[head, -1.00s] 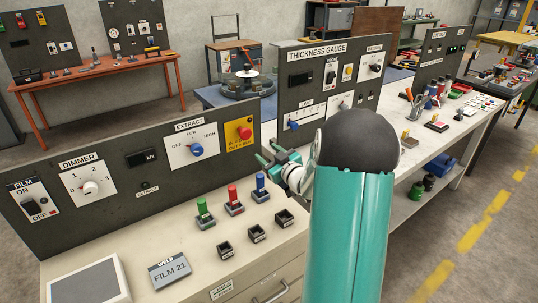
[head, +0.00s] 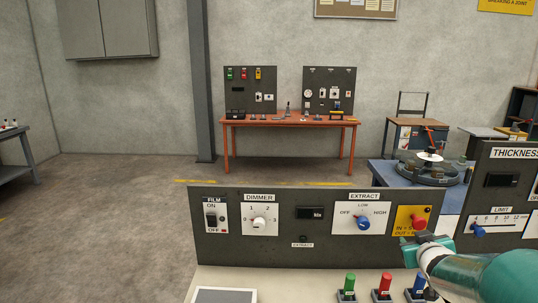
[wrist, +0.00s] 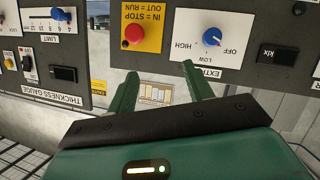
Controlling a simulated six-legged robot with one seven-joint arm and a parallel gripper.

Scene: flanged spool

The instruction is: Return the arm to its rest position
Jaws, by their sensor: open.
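My gripper (head: 428,243) is at the lower right of the head view, in front of the right end of the dark control panel (head: 285,246). In the wrist view my gripper (wrist: 160,88) shows two green fingers spread apart with nothing between them. The panel appears upside down there, with the red stop button (wrist: 134,34) and the blue extract knob (wrist: 212,37) beyond the fingertips. My teal arm enters from the right edge of the head view.
Green (head: 348,286), red (head: 383,286) and blue (head: 418,286) pegs stand on the bench below my gripper. The thickness gauge panel (head: 502,190) stands to the right. An orange table (head: 290,121) is far behind. Open floor lies to the left.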

